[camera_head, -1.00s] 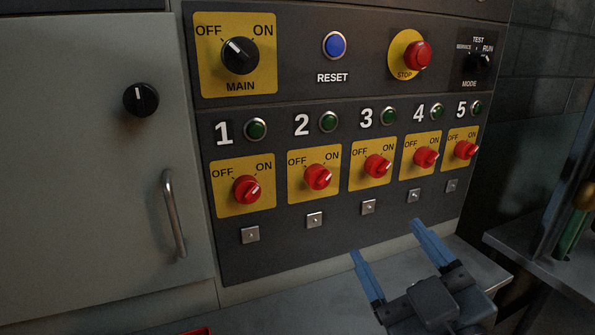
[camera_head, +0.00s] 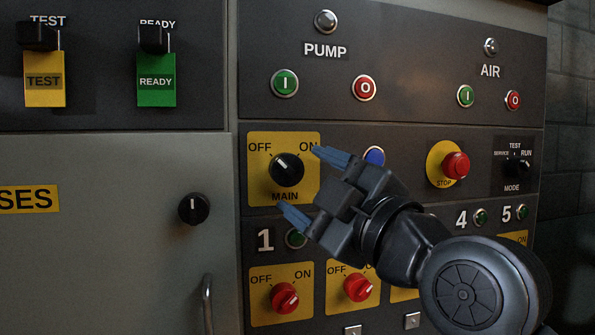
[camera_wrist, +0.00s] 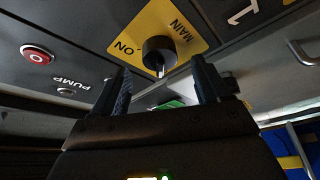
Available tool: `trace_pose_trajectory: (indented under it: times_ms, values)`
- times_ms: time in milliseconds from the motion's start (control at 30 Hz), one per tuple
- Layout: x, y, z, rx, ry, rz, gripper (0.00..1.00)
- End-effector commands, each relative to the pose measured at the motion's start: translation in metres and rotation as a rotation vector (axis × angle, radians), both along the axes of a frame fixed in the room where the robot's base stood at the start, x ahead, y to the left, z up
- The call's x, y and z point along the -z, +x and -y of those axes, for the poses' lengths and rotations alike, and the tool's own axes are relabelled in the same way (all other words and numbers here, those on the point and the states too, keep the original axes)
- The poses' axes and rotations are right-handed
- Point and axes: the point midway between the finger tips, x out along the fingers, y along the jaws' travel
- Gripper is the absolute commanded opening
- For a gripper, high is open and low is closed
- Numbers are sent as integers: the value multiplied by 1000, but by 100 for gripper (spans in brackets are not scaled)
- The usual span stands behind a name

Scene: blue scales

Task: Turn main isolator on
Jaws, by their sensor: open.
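The main isolator is a black round knob (camera_head: 287,169) on a yellow plate (camera_head: 259,190) marked OFF, ON and MAIN. Its white mark points up and left, toward OFF. My gripper (camera_head: 300,178) is open in front of the plate, one blue finger near the word ON and the other below and right of MAIN. In the wrist view the knob (camera_wrist: 159,50) stands ahead of and between the two open fingers (camera_wrist: 160,68), with no visible contact. The OFF word is hidden there.
The blue reset button (camera_head: 375,156) is partly behind my gripper. The red stop button (camera_head: 456,165) and mode switch (camera_head: 517,166) are to the right. Red knobs (camera_head: 285,298) sit below. A black cabinet knob (camera_head: 194,208) is to the left.

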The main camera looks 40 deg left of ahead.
Motion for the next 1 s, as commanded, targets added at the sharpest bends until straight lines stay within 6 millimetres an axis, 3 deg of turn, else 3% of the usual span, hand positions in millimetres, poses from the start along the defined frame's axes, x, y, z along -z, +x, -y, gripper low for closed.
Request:
trace_pose_trajectory:
  times_ms: [233, 600, 1000]
  values:
    - [-7, 11, -27, 1, 1, -1, 76]
    - [-7, 13, -32, 2, 2, -1, 76]
    - [-7, 13, -32, 2, 2, -1, 37]
